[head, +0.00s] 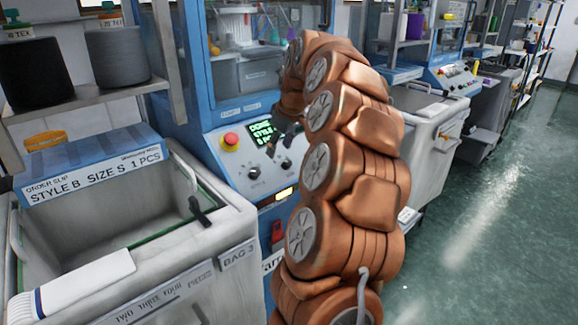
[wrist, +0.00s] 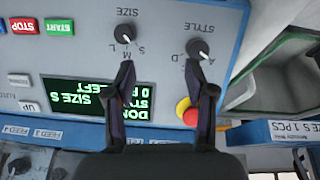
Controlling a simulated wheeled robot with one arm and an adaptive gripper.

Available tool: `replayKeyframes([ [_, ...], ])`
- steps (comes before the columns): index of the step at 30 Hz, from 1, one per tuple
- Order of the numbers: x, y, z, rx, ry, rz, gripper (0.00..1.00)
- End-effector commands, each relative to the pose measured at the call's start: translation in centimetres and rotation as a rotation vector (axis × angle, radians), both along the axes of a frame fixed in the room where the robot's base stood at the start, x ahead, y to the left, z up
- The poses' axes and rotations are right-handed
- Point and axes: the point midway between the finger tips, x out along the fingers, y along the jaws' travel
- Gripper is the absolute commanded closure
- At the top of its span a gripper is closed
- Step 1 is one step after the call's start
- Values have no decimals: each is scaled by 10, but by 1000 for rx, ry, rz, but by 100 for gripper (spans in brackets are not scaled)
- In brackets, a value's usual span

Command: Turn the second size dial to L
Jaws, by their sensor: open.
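The size dial (wrist: 125,33) is a dark knob with a light pointer, on the grey control panel; the wrist view is upside down. Letters S, M and L are by it; I cannot tell surely which one the pointer marks. It also shows in the head view (head: 286,163), right of the style dial (head: 254,172). The style dial is on the right in the wrist view (wrist: 198,48). My gripper (wrist: 166,78) is open and empty, facing the panel. One fingertip is beside the size dial in the picture, the other beside the style dial. Contact cannot be told.
The green display (wrist: 98,97) shows "SIZE S" and "0 LEFT". A red stop button (head: 230,141) on a yellow base is left of the display. A grey bin (head: 195,268) with a blue sign (head: 95,172) stands left. Another machine panel (head: 455,75) is farther right. Green floor (head: 490,220) is clear at right.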

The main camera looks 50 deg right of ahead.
Motion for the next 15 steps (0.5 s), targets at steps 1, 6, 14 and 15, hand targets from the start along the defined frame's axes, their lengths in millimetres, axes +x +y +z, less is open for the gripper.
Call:
replayKeyframes([
  [1, -2, -15, -6, -6, -2, -15, 45],
  [6, -10, -45, -8, -27, -11, -42, 45],
  [14, -6, -50, -19, -28, -9, -44, 45],
  [15, -5, -50, -23, -27, -8, -44, 45],
])
